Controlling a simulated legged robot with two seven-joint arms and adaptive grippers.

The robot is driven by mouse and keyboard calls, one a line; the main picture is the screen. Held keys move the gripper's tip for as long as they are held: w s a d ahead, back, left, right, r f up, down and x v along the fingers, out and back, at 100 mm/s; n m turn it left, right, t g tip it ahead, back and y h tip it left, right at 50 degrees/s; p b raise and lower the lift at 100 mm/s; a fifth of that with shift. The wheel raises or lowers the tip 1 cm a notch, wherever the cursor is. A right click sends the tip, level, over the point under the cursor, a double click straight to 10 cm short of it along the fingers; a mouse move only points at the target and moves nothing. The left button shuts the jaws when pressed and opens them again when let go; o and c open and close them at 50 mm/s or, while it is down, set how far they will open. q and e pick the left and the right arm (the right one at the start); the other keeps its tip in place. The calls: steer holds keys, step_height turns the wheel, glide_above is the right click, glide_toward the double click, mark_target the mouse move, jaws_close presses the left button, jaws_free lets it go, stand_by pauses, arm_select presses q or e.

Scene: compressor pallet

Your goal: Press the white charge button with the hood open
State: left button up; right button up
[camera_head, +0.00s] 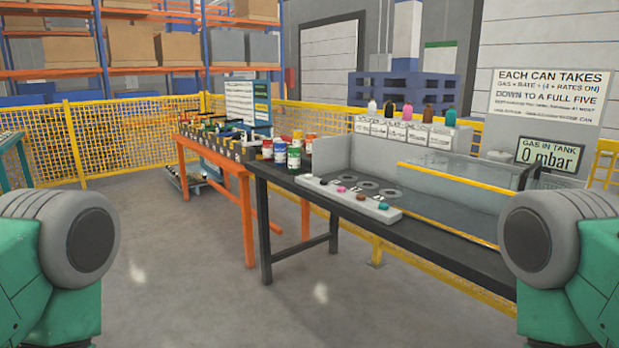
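A grey machine (340,150) stands on the dark bench. Its sloped front panel (330,188) carries a row of small buttons: a pale one, probably the white button (306,177), at the left end, then black, pink, brown and teal. A clear hood with a yellow edge (455,178) is at the machine's right part; I cannot tell for sure whether it is open. A display (549,155) reads "GAS IN TANK 0 mbar". Only green and grey parts of my two arms show at the left and right edges. Neither gripper is in view.
Several cans (293,157) stand left of the machine on the dark bench (425,235). Coloured bottles (407,112) stand along its back. An orange-legged table (247,215) adjoins on the left. Yellow fencing (120,130) runs behind. The floor (200,270) in front is clear.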

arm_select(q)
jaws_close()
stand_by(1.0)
